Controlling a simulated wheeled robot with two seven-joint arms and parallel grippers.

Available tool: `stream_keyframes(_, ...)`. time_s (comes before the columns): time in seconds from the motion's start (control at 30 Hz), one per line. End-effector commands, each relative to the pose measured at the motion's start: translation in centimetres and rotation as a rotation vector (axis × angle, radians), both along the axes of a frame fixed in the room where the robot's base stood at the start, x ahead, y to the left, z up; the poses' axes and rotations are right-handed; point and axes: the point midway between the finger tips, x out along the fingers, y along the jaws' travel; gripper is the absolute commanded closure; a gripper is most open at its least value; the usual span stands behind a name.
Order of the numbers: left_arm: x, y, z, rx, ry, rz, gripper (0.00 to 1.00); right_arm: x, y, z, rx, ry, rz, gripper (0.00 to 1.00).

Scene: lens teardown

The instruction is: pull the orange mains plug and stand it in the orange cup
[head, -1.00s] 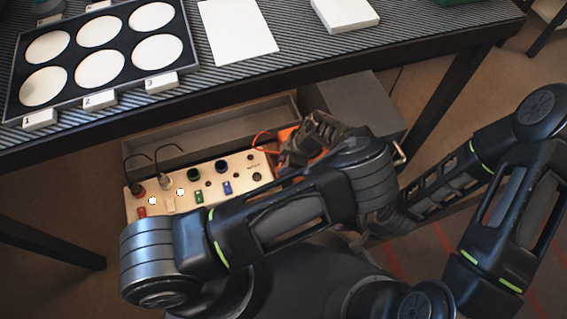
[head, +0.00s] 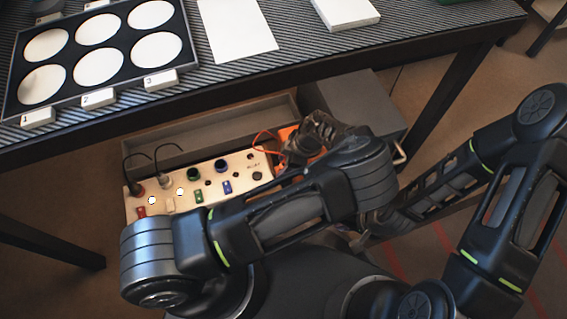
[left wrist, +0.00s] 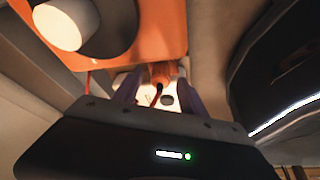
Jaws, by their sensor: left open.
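An orange plug (left wrist: 160,72) with a red-orange cable shows in the left wrist view, between the purple fingers of my left gripper (left wrist: 158,92). The fingers are open, one on each side of it. In the head view my left gripper (head: 308,140) is low at the right end of the white socket panel, largely hidden by my own wrist. An orange cable (head: 264,134) loops there beside an orange part (head: 287,134). I cannot make out the orange cup for certain. My right arm reaches behind the left one, and its fingers are hidden.
The white panel (head: 230,168) carries several sockets, switches and dark plugs. A grey trough (head: 215,128) lies behind it and a grey box (head: 365,100) to the right. The table edge (head: 300,75) overhangs them.

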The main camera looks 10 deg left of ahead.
Motion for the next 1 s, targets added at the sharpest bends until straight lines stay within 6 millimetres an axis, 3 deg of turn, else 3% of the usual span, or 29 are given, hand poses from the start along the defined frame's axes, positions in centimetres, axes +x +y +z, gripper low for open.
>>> stream_keyframes(0.2,0.0,0.0,0.0,0.000,0.000,0.000,0.51,0.5,0.1,-0.2,-0.002,-0.012,-0.007,1.00)
stream_keyframes(0.7,0.4,-2.8,6.9,-0.001,0.000,0.000,0.51,0.0,0.0,2.8,0.000,0.000,0.000,1.00)
stream_keyframes(1.0,0.5,-3.0,7.2,0.000,0.000,0.000,0.51,-0.1,0.0,2.8,0.000,0.002,0.001,1.00)
